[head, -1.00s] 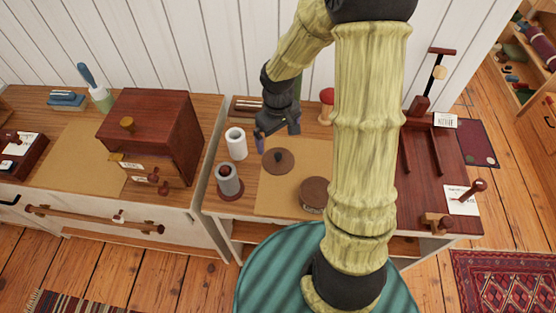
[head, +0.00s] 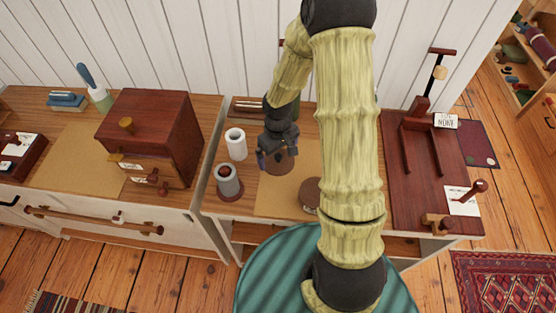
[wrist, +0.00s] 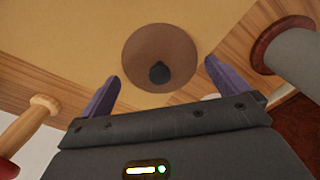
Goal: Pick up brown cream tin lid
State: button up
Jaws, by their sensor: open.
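The brown tin lid is a flat round disc with a small dark knob. In the head view the lid (head: 278,165) lies on the tan mat, partly hidden below my gripper (head: 276,158). In the wrist view the whole lid (wrist: 160,57) shows, its dark knob (wrist: 159,72) near the middle, just beyond the fingertips. My gripper (wrist: 158,76) is open and empty, its two purple fingers spread to either side of the knob's line. A brown round tin (head: 311,194) sits on the mat to the right, partly hidden by my arm.
A white cylinder (head: 236,143) and a grey cylinder on a dark red base (head: 229,181) stand close to the left of the lid. A dark red wooden board (head: 400,200) lies right of my arm. The tan mat (head: 280,203) has bare room near its front.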

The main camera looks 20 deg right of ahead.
aim_at(278, 155)
jog(key=shift+f, duration=0.75)
jog(key=c, duration=0.6)
jog(key=shift+c, duration=0.2)
notch_tip(278, 155, up, 10)
jog(key=shift+r+p, duration=0.1)
jog(key=shift+p, duration=0.3)
